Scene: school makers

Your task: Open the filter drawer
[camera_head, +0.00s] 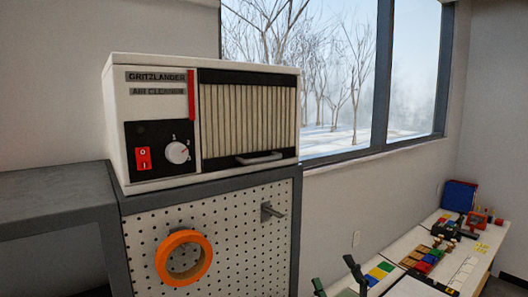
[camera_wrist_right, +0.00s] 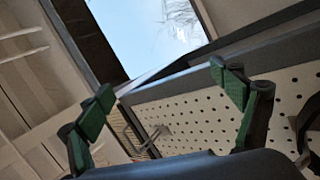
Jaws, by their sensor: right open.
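The white air cleaner (camera_head: 155,100) stands on top of a pegboard cabinet in the head view. The filter drawer (camera_head: 245,115) is its pleated tan front panel in a black frame. It sits flush with the housing and looks closed. Its grey bar handle (camera_head: 260,158) is at the lower edge. My right gripper (camera_head: 337,279) is at the bottom of the head view, right of and below the handle, apart from it. In the right wrist view its green fingertips (camera_wrist_right: 162,100) are spread and hold nothing. My left gripper is not in view.
The pegboard (camera_head: 225,225) carries an orange tape roll (camera_head: 184,257) and a metal peg (camera_head: 271,212). A grey bench (camera_head: 55,195) is at left. A window (camera_head: 330,80) is behind. A low table with colored blocks (camera_head: 428,262) is at right.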

